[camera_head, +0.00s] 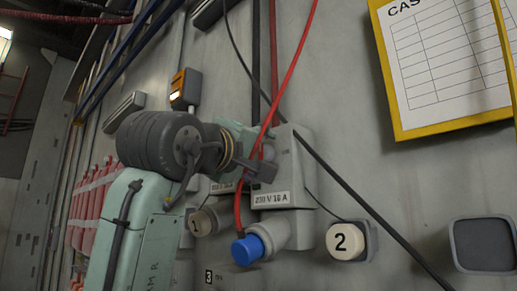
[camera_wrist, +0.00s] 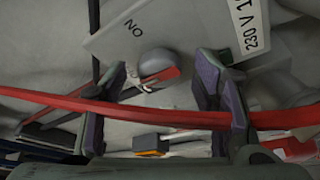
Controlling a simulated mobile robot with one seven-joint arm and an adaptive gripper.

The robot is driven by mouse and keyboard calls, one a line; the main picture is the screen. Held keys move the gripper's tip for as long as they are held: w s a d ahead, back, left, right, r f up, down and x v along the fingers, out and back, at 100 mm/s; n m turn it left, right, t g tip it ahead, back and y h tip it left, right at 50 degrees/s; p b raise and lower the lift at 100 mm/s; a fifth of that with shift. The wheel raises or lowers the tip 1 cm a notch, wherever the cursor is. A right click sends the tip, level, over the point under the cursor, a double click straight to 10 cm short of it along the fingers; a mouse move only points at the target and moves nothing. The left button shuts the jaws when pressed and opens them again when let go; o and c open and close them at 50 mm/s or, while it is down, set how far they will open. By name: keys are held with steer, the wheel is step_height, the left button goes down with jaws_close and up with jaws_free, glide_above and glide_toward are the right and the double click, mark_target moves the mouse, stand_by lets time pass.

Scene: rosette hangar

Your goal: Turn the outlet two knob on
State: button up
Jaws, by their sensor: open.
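The outlet two box (camera_head: 292,150) is a grey wall box with a 230 V 16 A label, beside the round white tag 2 (camera_head: 347,241). My gripper (camera_head: 262,170) is at its front left side and hides part of it. In the wrist view the grey round knob (camera_wrist: 156,62) with a red-marked bar lies between and beyond the open fingers of my gripper (camera_wrist: 163,78). The letters ON are printed on the box face (camera_wrist: 120,40) to the knob's upper left. The fingers look empty of the knob; contact cannot be told.
A red cable (camera_head: 288,82) hangs past the box and crosses the finger area in the wrist view (camera_wrist: 70,103). A blue plug (camera_head: 247,250) sits below. A yellow-framed chart (camera_head: 440,60) hangs at upper right.

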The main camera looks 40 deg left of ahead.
steer(key=shift+c, duration=0.5)
steer(key=c, duration=1.1)
